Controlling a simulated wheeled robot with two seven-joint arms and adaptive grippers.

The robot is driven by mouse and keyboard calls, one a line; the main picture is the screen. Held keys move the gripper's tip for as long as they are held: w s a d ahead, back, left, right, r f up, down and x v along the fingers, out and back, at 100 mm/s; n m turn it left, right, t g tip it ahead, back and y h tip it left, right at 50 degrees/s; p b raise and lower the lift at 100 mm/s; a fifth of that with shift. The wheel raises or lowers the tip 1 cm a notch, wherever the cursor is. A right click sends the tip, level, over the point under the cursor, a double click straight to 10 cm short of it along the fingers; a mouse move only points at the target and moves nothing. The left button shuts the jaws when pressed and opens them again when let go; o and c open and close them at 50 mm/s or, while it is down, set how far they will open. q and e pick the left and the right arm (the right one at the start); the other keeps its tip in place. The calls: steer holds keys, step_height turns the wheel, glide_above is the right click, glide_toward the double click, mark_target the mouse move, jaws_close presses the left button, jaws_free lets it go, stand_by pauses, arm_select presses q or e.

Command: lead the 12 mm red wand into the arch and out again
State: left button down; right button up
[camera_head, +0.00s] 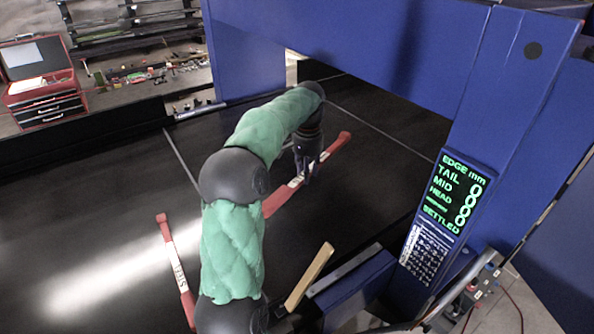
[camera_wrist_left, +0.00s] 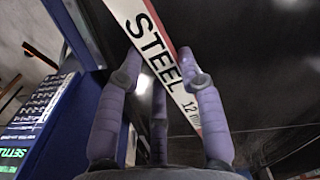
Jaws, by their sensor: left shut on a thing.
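The red wand (camera_head: 338,144) has a white label; in the left wrist view (camera_wrist_left: 185,62) the label reads STEEL and 12. My left gripper (camera_head: 303,178) is shut on it around the label, over the black belt. The wand slants from near left to far right. In the left wrist view, the purple fingers of my left gripper (camera_wrist_left: 165,78) are on both sides of it. The blue arch (camera_head: 400,40) spans the belt. The wand's far end points toward the arch; I cannot tell whether it is under the beam. My right gripper is out of view.
A second red wand (camera_head: 164,228) with a STEEL label lies at left, partly behind my arm. The arch's display (camera_head: 455,195) shows zeros for TAIL, MID and HEAD, and SETTLED. A tan bar (camera_head: 310,275) stands at the near edge. A red toolbox (camera_head: 45,100) is far left.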

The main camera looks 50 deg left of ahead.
arm_select(q)
steer(key=w+p, duration=0.8)
steer(key=w, duration=0.3)
steer(key=s+a+b, duration=0.2)
steer(key=s+b, duration=1.7)
steer(key=s, duration=2)
steer(key=shift+s+a, duration=0.25)
steer(key=shift+s, duration=0.1)
steer(key=shift+r, duration=0.15)
